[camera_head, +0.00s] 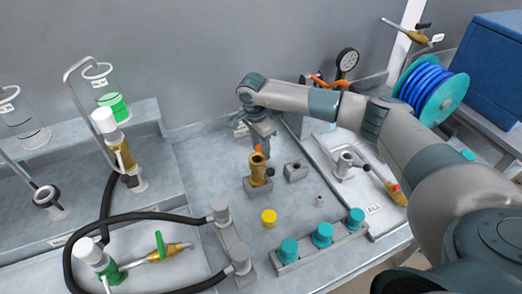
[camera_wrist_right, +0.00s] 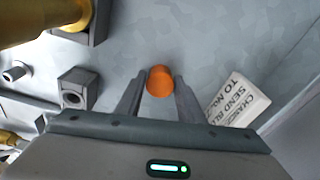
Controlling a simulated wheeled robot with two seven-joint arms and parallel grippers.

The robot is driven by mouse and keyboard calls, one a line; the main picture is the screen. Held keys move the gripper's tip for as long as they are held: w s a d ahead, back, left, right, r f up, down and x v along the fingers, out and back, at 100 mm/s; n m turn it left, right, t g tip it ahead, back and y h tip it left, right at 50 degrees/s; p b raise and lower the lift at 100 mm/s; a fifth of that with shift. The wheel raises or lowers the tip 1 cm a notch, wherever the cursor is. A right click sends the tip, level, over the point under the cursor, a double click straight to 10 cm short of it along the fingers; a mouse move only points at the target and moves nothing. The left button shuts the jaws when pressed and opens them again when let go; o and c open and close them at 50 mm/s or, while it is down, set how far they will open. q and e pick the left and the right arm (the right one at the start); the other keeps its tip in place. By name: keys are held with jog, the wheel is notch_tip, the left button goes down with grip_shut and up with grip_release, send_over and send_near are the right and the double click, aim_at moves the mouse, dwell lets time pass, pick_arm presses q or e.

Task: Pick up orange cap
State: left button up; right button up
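The orange cap (camera_wrist_right: 160,81) is a small round piece between the two fingertips of my right gripper (camera_wrist_right: 160,88) in the right wrist view. A finger lies close along each side of it, and I cannot tell whether they press on it. In the head view my right gripper (camera_head: 260,140) points down behind the brass tube. A bit of the orange cap (camera_head: 258,149) shows just below it, partly hidden by the tube's rim. I cannot tell whether the cap rests on the bench. My left gripper is not in view.
The brass tube (camera_head: 257,171) stands upright in a grey block close to my right gripper. A small grey block (camera_head: 296,171), a yellow cap (camera_head: 269,217) and a rack (camera_head: 324,246) with teal caps are nearby. A printed label (camera_wrist_right: 238,100) lies to the right in the wrist view.

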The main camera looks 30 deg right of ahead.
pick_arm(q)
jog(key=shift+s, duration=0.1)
pick_arm(e)
jog(key=c, duration=0.5)
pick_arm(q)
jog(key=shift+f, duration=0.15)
pick_arm(e)
jog(key=shift+r, duration=0.2)
